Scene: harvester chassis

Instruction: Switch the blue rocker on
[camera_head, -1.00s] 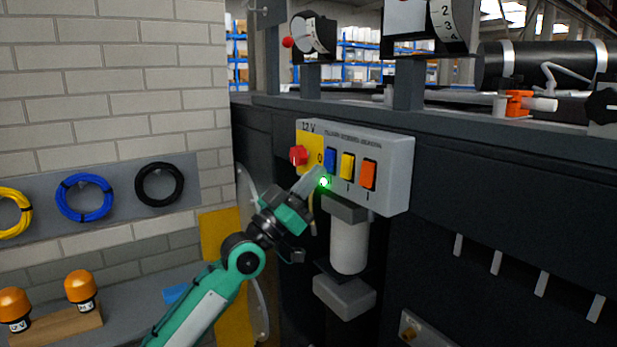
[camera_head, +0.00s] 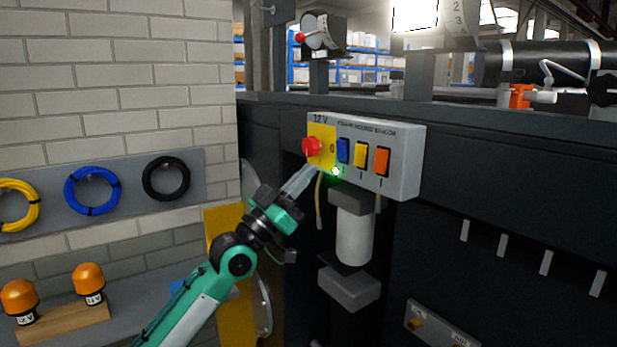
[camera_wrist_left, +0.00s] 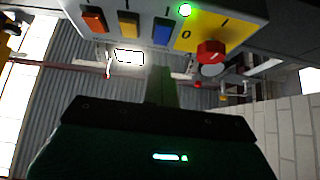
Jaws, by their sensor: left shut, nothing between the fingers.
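The blue rocker (camera_head: 343,151) is the leftmost of three rockers on the grey switch box (camera_head: 405,160), beside a yellow plate with a red knob (camera_head: 312,146). It also shows in the wrist view (camera_wrist_left: 161,31). A small green lamp (camera_head: 335,171) glows just below the blue rocker. Which way the rocker is tilted is too small to tell. My left gripper (camera_head: 311,169) is shut and empty, its tips just below the red knob, left of and below the blue rocker. In the wrist view its fingers (camera_wrist_left: 161,85) point toward the box, apart from the rocker. My right gripper is not in view.
A yellow rocker (camera_head: 361,156) and an orange rocker (camera_head: 382,161) sit to the right of the blue one. A white cylinder (camera_head: 354,235) and a thin cable hang below the box. Coiled cables and orange beacons (camera_head: 88,280) are at the left.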

